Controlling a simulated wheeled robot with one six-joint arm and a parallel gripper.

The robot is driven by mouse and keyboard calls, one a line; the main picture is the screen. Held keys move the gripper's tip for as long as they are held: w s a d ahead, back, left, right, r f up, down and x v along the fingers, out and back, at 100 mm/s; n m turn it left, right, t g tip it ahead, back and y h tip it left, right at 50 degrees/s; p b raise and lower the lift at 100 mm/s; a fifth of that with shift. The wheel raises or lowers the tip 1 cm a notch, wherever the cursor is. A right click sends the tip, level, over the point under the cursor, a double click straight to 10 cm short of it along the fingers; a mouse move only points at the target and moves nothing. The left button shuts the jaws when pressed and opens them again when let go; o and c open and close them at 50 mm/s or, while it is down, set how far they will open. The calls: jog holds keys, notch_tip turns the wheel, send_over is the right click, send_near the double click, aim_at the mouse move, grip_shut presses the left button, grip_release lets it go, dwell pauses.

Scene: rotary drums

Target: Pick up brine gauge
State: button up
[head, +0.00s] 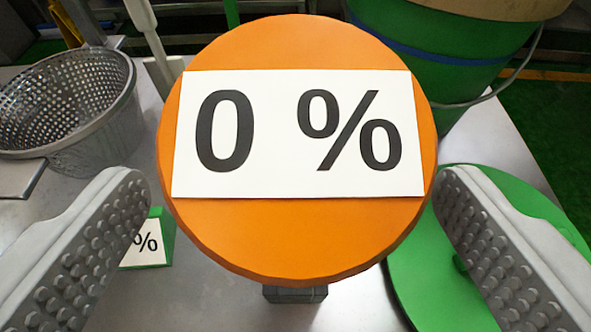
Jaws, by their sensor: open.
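A round orange disc (290,235) fills the middle of the head view. It carries a white label (275,135) reading "0 %", and looks like the brine gauge. A short dark stem (295,293) shows below it. My gripper (292,190) is open, with one grey studded finger on each side of the disc. The left fingertip is close to the disc's left edge and the right fingertip close to its right edge. I cannot tell whether either touches. The disc hides part of the table behind it.
A perforated metal basket (65,100) stands at the left. A green bucket (440,60) stands at the back right. A green round lid (430,265) lies at the right, partly behind the finger. A small green block (160,235) with a "%" label sits at lower left.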

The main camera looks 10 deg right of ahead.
jog(key=shift+x, duration=2.6)
jog(key=shift+d+r, duration=0.1)
jog(key=shift+r, duration=0.05)
jog(key=shift+c, duration=0.2)
jog(key=c, duration=1.1)
